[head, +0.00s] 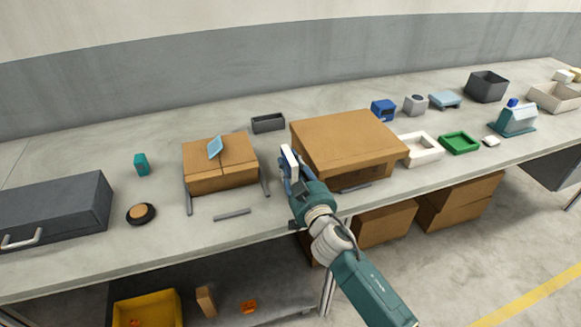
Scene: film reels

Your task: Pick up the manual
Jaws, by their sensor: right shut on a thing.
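My right gripper (294,178) is in the middle, in front of the left side of the large cardboard box. It is shut on a thin white flat thing, which looks like the manual (290,158) and stands up steeply from the fingers. The fingers hide its lower part. It is close to the large box in the picture; I cannot tell whether they touch. My left gripper is not in view.
The large cardboard box (345,140) stands right of the gripper. A smaller box (222,175) with a light-blue flat thing (215,147) on top stands left. A grey toolbox (55,215) is far left. A white tray (420,148) and green tray (459,143) are right.

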